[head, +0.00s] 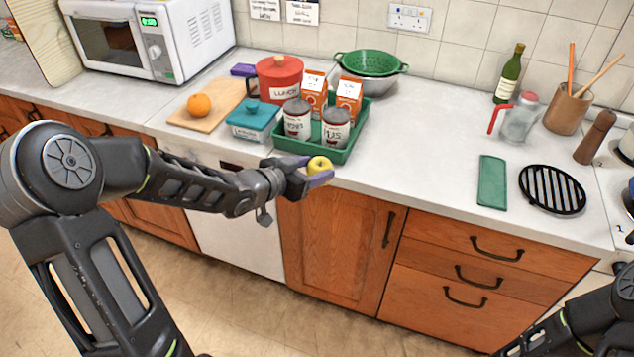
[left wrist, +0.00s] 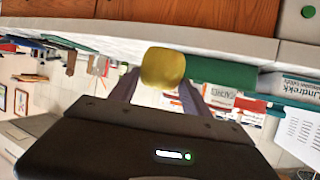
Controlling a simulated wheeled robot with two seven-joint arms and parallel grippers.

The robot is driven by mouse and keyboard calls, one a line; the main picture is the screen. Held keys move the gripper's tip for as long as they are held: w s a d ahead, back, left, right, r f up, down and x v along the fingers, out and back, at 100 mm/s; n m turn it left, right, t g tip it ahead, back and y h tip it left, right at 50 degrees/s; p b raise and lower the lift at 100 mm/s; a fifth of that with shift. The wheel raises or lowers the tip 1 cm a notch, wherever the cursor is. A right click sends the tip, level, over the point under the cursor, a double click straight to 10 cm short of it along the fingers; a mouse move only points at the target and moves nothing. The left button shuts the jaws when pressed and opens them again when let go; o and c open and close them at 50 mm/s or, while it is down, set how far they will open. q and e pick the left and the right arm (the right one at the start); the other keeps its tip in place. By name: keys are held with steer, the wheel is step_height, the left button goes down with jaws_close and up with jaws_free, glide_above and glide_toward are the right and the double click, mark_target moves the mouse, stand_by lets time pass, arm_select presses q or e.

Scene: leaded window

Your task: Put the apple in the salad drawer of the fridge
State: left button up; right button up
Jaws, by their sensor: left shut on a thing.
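The yellow apple (head: 319,166) is held between the purple-tipped fingers of my left gripper (head: 313,176), in front of the counter's front edge by the green tray. In the left wrist view the apple (left wrist: 163,68) sits at the fingertips of my left gripper (left wrist: 163,88). My left gripper is shut on it. My right arm shows at the lower right of the head view, but its gripper is out of view. No fridge or salad drawer can be made out in either view.
A green tray (head: 345,153) with cans and cartons stands just behind the apple. An orange (head: 199,105) lies on a wooden board (head: 183,120). A teal box (head: 253,119) is beside the tray.

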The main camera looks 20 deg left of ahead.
arm_select(q)
steer(key=shift+w+a+f+n+y, duration=0.1)
steer(key=shift+w+f+n+y, duration=0.2)
steer(key=shift+n+y, duration=0.25)
steer(key=f+n+y, duration=0.2)
steer(key=f, duration=0.1)
steer(key=f+n+y, duration=0.1)
steer(key=shift+d+f+t+y, duration=0.15)
steer(key=shift+d+t+y, duration=0.15)
steer(key=shift+t, duration=0.1)
steer(key=d, duration=0.4)
steer(key=d+f, duration=0.1)
steer(key=d, duration=0.1)
steer(key=shift+s+d, duration=0.1)
steer(key=shift+s, duration=0.15)
steer(key=shift+d, duration=0.1)
